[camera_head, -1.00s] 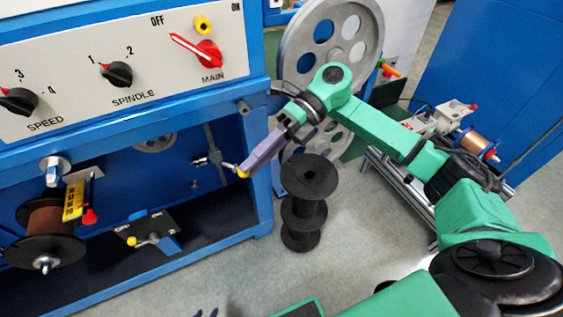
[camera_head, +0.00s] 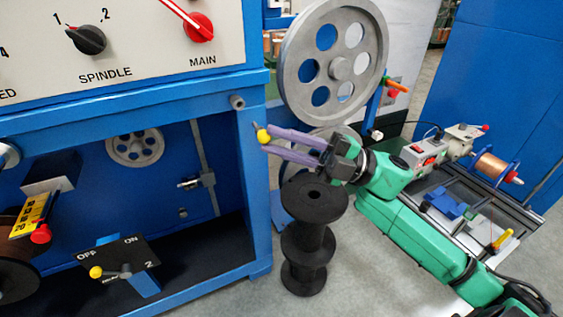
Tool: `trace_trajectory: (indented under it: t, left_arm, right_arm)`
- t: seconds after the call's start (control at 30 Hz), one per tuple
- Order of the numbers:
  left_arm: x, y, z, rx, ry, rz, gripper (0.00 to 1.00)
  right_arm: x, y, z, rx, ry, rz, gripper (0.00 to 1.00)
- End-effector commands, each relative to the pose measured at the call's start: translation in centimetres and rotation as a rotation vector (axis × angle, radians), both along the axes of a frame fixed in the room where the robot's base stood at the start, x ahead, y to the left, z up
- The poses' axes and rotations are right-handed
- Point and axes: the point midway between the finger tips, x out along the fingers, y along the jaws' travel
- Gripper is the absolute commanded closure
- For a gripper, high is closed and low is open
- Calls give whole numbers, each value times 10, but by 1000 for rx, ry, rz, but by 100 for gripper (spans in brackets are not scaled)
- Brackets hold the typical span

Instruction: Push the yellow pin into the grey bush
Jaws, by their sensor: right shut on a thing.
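The yellow pin (camera_head: 263,136) has a round yellow head and a short grey tip that points up and left. My right gripper (camera_head: 271,140) has purple fingers and is shut on the pin's head at their tips. The grey bush (camera_head: 238,102) is a short grey cylinder sticking out near the top of the blue frame's right post. The pin is below and to the right of the bush in the picture, apart from it. The exact depth between them is hard to tell. My left gripper is not in view.
The blue machine frame (camera_head: 258,215) stands left of the gripper. A large grey pulley (camera_head: 296,75) is behind and above it. A black spool stack (camera_head: 312,205) stands just below the gripper. A panel with knobs (camera_head: 125,40) is at upper left.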

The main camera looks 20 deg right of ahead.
Motion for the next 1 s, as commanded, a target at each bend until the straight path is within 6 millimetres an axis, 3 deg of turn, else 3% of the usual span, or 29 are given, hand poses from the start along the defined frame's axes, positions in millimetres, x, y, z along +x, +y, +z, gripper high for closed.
trace_trajectory:
  t: [0.6,1.0]
  left_arm:
    - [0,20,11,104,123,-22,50]
    - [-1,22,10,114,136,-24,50]
  right_arm:
    - [63,4,3,0,-2,1,100]
    - [69,5,1,-2,1,4,100]
